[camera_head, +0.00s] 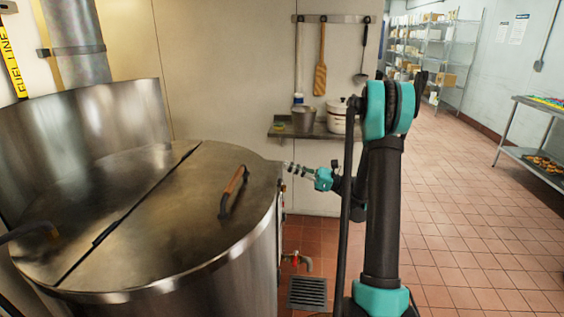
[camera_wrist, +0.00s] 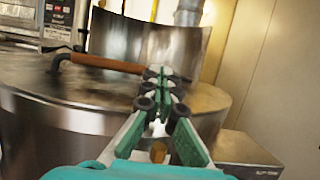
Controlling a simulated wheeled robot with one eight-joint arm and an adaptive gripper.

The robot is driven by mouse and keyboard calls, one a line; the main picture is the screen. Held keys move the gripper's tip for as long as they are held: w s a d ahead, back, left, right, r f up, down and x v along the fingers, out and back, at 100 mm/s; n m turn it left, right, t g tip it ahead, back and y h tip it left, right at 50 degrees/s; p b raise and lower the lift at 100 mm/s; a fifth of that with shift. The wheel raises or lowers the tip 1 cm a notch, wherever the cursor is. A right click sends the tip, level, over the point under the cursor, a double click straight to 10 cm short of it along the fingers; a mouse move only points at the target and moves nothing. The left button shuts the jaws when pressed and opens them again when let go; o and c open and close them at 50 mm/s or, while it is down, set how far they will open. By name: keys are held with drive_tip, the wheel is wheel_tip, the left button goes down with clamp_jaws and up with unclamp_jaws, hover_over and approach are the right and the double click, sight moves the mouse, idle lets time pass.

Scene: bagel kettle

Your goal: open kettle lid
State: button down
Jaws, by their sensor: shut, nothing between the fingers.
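The large steel kettle (camera_head: 250,262) stands at the left in the head view. Its lid (camera_head: 165,235) lies flat and closed, with a hinge seam running across the top. The lid's handle (camera_head: 232,190) has a wooden grip on dark brackets; it also shows in the wrist view (camera_wrist: 103,63), at the upper left. My gripper (camera_head: 288,166) is beside the kettle's right rim, apart from the handle and pointing left toward the kettle. In the wrist view my shut, empty fingers (camera_wrist: 160,74) overlap the handle's right end in the picture.
A curved steel guard (camera_head: 95,125) rises behind the kettle. A wall shelf (camera_head: 310,130) with pots is behind my arm. A drain valve (camera_head: 297,260) and floor grate (camera_head: 307,293) are at the kettle's right. The tiled floor to the right is open, with a steel table (camera_head: 540,165) beyond.

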sight(252, 184)
drive_tip(key=a+h, duration=0.2)
drive_tip(key=a, duration=0.2)
drive_tip(key=s+a+f+g+h, duration=0.1)
drive_tip(key=a+h, duration=0.2)
drive_tip(key=a, duration=0.2)
drive_tip(key=a+f+h, duration=0.1)
drive_tip(key=a+h, duration=0.1)
drive_tip(key=a, duration=0.3)
drive_tip(key=shift+s+f+g, duration=0.2)
drive_tip(key=shift+s+g, duration=0.1)
drive_tip(key=shift+r, duration=0.15)
